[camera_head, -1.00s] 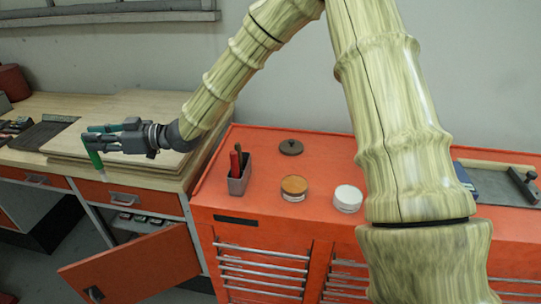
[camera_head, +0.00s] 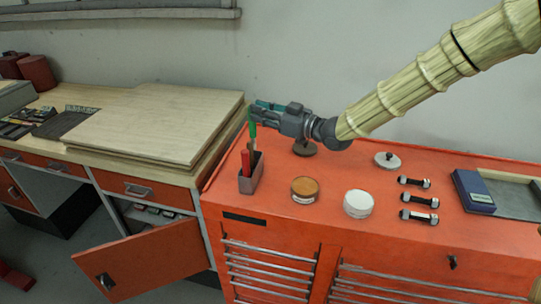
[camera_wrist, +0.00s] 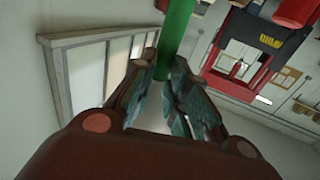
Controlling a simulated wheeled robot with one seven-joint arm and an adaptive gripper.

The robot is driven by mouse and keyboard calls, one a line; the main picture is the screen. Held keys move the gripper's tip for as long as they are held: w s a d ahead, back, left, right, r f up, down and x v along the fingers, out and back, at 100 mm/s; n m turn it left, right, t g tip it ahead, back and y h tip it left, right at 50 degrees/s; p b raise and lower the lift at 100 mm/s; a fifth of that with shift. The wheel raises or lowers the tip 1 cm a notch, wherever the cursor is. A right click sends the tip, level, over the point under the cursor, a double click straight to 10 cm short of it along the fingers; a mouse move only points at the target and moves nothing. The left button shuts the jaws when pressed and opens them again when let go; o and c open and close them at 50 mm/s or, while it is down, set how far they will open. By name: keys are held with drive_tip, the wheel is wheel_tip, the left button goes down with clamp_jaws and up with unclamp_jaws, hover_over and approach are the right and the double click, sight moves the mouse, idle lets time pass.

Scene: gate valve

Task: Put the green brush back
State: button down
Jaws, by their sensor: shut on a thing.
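The green brush (camera_head: 252,124) is upright in my gripper (camera_head: 262,113), above the grey holder (camera_head: 250,181) on the orange tool cabinet. The brush's lower end comes down at the holder's mouth, and I cannot tell whether it is inside. A red-handled tool (camera_head: 246,162) stands in the holder, with a brown handle partly seen beside it. In the wrist view the green handle (camera_wrist: 176,30) runs up from between the fingers (camera_wrist: 172,92), which are shut on it.
An orange-brown-topped tin (camera_head: 305,188) and a white tin (camera_head: 358,203) stand right of the holder. A dark round lid (camera_head: 305,148) lies behind, below my wrist. Small dumbbell-shaped parts (camera_head: 419,200) lie further right. The wooden workbench (camera_head: 150,115) borders the cabinet at left.

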sight(255, 137)
wheel_tip(255, 137, down, 9)
drive_tip(key=p, duration=0.3)
idle(0.5)
drive_tip(key=shift+f, duration=0.1)
drive_tip(key=shift+f, duration=0.1)
drive_tip(key=c, duration=1.6)
unclamp_jaws()
drive_tip(key=shift+c, duration=0.2)
drive_tip(key=shift+d+r, duration=0.1)
drive_tip(key=shift+r, duration=0.1)
drive_tip(key=b+v, duration=0.4)
drive_tip(key=v, duration=0.8)
